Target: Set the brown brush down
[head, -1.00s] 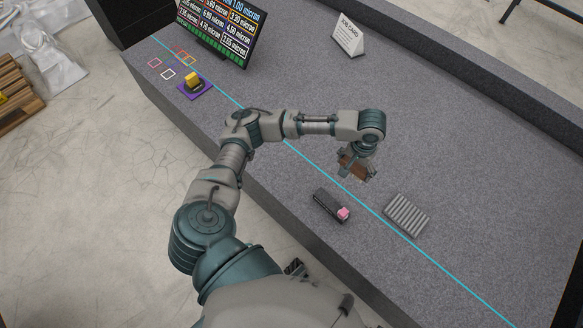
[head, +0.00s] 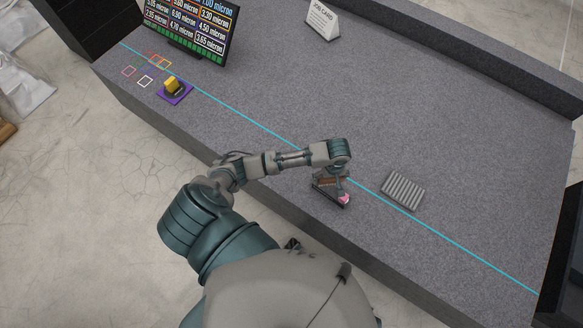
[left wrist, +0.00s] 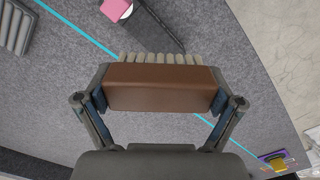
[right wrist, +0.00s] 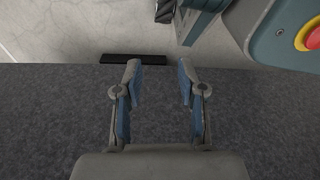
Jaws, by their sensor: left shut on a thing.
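The brown brush (left wrist: 160,88) is between the fingers of my left gripper (left wrist: 158,90), which is shut on it. Its pale bristles (left wrist: 150,58) stick out past the far side in the left wrist view. In the head view my left gripper (head: 331,180) and the brush (head: 327,181) are over or beside a dark narrow tray (head: 328,197) with a pink block (head: 344,198) at its end. The gripper hides part of the tray, and I cannot tell whether the brush touches it. My right gripper (right wrist: 158,80) is open and empty in the right wrist view.
A ribbed grey block (head: 403,190) lies to the right, beyond the cyan line (head: 440,235). A yellow object (head: 172,85) sits on a purple pad (head: 177,94) at the left. A display board (head: 190,25) and a job card (head: 322,20) stand farther back. The middle bed is clear.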

